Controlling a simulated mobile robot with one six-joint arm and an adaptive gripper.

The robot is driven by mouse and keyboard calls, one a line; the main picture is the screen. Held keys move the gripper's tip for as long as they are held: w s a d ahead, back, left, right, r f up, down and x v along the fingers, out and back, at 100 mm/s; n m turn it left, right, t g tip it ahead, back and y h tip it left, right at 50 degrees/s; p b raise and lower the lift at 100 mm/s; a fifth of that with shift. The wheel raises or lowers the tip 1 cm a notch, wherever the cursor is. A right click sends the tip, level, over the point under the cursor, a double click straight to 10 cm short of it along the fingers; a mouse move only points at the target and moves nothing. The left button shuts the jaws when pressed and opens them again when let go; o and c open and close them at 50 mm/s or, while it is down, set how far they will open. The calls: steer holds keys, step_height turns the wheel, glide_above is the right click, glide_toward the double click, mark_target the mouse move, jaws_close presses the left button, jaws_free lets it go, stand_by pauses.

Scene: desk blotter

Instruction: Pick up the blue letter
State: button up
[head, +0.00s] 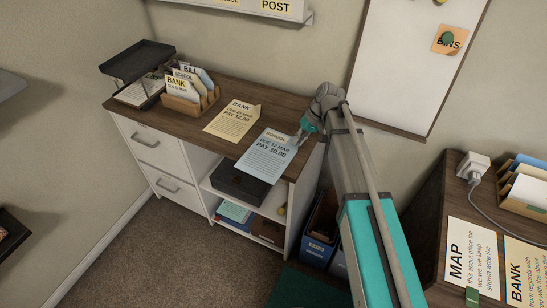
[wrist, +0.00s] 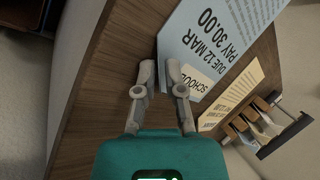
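The blue letter (head: 266,154) lies at the right end of the brown desk top and reaches past its front edge. It is headed SCHOOL and reads PAY 30.00. It also shows at the upper right of the wrist view (wrist: 222,35). My gripper (head: 302,134) is at the letter's back right corner. In the wrist view my gripper (wrist: 160,70) is open, with a gap between its fingertips. The letter's near edge is at the fingertips, by the right finger; I cannot tell whether they touch.
A yellow BANK letter (head: 232,121) lies left of the blue one. A wooden letter rack (head: 190,104) and a dark tray (head: 138,62) stand further left. A dark box (head: 238,184) sits on the shelf below. Another desk (head: 427,215) stands at the right.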

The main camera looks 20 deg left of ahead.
stand_by(0.6)
jaws_close()
steer(key=shift+r, duration=0.2)
step_height(320, 180, up, 3)
steer(key=p, duration=0.3)
steer(key=s+a+r+p, duration=0.4)
steer(key=s+r+p, duration=0.5)
steer(key=s, duration=0.4)
steer(key=shift+s+r+p, duration=0.25)
steer(key=shift+r+p, duration=0.05)
steer(key=shift+p, duration=0.2)
